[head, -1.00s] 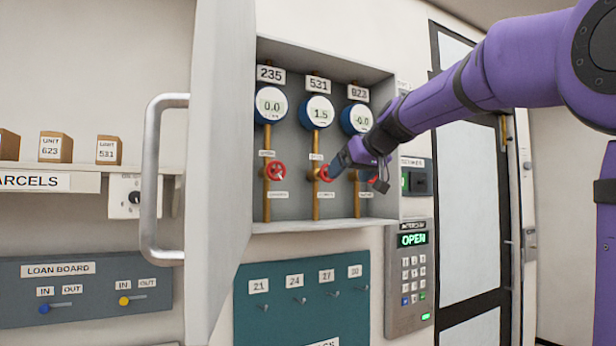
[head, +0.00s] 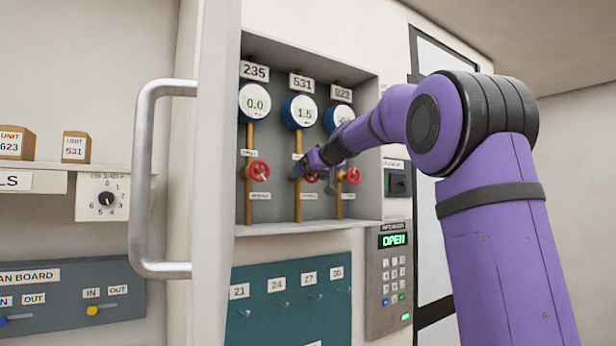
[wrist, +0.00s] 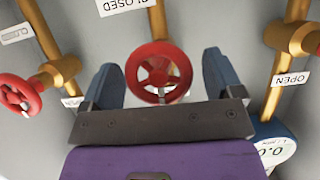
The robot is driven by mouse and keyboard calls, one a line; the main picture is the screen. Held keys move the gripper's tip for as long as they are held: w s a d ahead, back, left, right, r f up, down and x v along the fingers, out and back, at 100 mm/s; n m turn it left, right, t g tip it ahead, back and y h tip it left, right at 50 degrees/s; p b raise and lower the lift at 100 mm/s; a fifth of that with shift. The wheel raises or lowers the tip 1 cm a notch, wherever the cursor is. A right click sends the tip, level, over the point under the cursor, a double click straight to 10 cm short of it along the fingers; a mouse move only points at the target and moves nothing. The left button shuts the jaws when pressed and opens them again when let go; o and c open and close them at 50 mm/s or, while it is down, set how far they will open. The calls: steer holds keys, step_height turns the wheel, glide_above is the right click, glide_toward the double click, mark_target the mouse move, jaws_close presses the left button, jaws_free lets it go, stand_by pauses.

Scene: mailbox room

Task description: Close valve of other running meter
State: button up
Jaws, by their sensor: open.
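The middle meter (head: 300,111), labelled 531, reads 1.5. Its red valve wheel (wrist: 158,72) shows between my spread fingers in the wrist view; I see a gap on both sides of it. My gripper (head: 312,165) is open at this valve and partly hides it in the head view. The left meter (head: 255,102), labelled 235, reads 0.0 and has its own red wheel (head: 259,172). The right meter (head: 337,118) is partly behind my arm, so its reading is hidden; its red wheel (head: 352,176) shows beside my gripper.
The meters sit in a recessed cabinet, with its open door (head: 212,170) and big handle (head: 145,180) at the left. A keypad (head: 392,275) showing OPEN is at lower right. A teal hook board (head: 290,312) hangs below. CLOSED and OPEN tags sit near the pipes.

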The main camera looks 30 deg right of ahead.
steer(key=shift+x, duration=0.9)
steer(key=c, duration=0.9)
